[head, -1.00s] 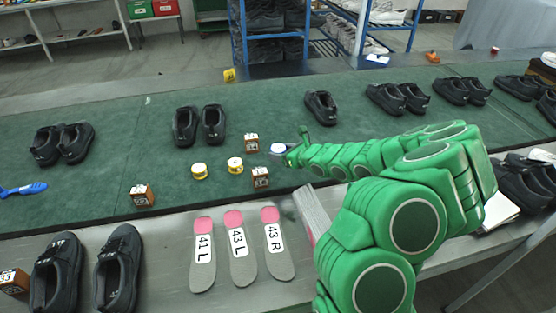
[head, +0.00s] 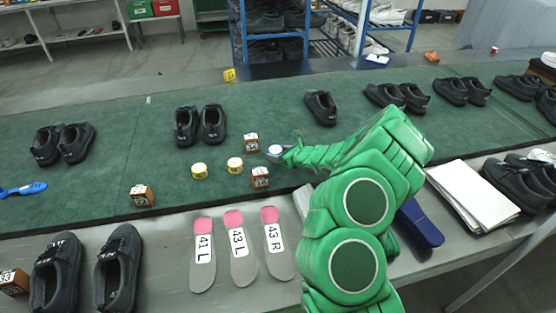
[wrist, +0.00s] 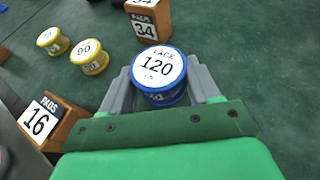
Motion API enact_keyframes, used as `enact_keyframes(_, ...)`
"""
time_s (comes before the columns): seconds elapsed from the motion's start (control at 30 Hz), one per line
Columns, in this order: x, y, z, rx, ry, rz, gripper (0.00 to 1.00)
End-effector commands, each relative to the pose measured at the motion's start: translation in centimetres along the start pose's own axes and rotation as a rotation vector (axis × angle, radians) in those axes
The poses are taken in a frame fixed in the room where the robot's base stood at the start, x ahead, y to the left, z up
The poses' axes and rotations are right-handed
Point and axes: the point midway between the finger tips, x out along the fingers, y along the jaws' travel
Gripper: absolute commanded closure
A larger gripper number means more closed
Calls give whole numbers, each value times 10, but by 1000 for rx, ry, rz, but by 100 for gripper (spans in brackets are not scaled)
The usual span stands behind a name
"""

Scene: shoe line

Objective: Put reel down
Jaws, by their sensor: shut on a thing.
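The reel (wrist: 160,68) is blue with a white top marked "LACE 120", upright between the fingers of my gripper (wrist: 163,92) in the wrist view. My gripper is shut on it. In the head view the reel's pale top (head: 275,150) shows at the tip of my green arm, over the green mat (head: 110,160). My gripper (head: 281,153) is just right of two wooden blocks. I cannot tell whether the reel's base touches the mat.
Two yellow reels (head: 199,170) (head: 235,165) stand left of my gripper. Wooden blocks (head: 251,142) (head: 260,178) (head: 141,196) stand nearby. Black shoes (head: 320,107) line the mat. Labelled insoles (head: 240,255) lie on the front bench. Bare mat lies beyond the gripper.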

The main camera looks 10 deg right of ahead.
Motion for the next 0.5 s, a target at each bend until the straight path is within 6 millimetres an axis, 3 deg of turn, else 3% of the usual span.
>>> enact_keyframes(0.2,6,-2,-4,-1,-1,1,69)
enact_keyframes(0.5,16,-2,-31,1,3,1,69)
